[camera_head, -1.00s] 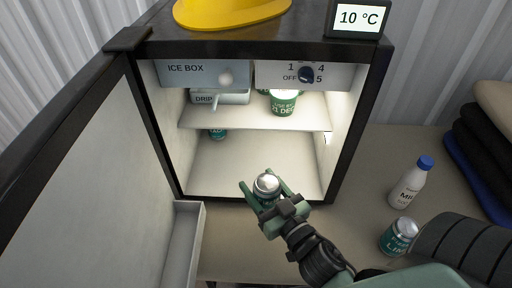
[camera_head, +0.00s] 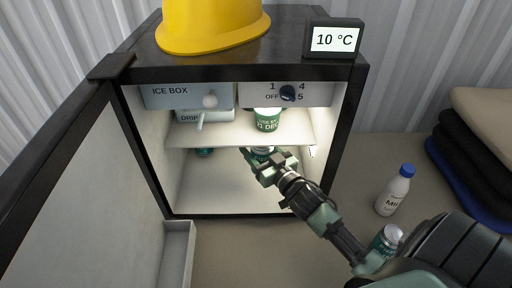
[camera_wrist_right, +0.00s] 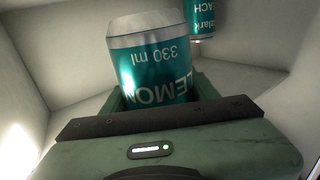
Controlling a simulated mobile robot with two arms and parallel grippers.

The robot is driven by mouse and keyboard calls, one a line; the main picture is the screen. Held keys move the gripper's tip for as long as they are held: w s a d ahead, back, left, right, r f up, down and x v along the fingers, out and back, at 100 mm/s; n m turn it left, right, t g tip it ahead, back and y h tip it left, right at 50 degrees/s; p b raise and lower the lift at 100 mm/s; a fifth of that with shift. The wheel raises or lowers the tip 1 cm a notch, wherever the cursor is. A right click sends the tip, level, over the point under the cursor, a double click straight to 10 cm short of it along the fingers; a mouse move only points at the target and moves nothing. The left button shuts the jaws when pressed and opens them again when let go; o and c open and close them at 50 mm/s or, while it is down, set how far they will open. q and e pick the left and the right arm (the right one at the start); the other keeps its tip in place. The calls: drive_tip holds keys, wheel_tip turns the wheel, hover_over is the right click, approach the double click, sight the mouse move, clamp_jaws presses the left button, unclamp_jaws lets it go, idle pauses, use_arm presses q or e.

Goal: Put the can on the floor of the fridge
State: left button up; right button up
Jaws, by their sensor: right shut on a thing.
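My right gripper (camera_head: 258,160) is inside the open fridge, below the middle shelf and above the fridge floor (camera_head: 225,195). It is shut on a teal can marked LEMON and 330 ml (camera_wrist_right: 155,65), which shows large in the right wrist view. In the head view the held can (camera_head: 262,150) is mostly hidden by the gripper and shelf edge. Another teal can (camera_head: 205,152) stands at the back left of the fridge floor; it also shows in the right wrist view (camera_wrist_right: 203,20). My left gripper is not in view.
The shelf (camera_head: 235,138) above holds a green-labelled tub (camera_head: 267,120). The fridge door (camera_head: 75,190) stands open at left. A milk bottle (camera_head: 394,192) and a teal can (camera_head: 386,240) stand on the table at right. The front fridge floor is clear.

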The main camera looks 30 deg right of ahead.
drive_tip(key=shift+w+d+f, duration=0.4)
drive_tip(key=shift+w+f, duration=0.3)
drive_tip(key=shift+f, duration=0.2)
drive_tip(key=shift+w+d+f, duration=0.4)
drive_tip(key=shift+w+f, duration=0.25)
drive_tip(key=shift+f, duration=0.2)
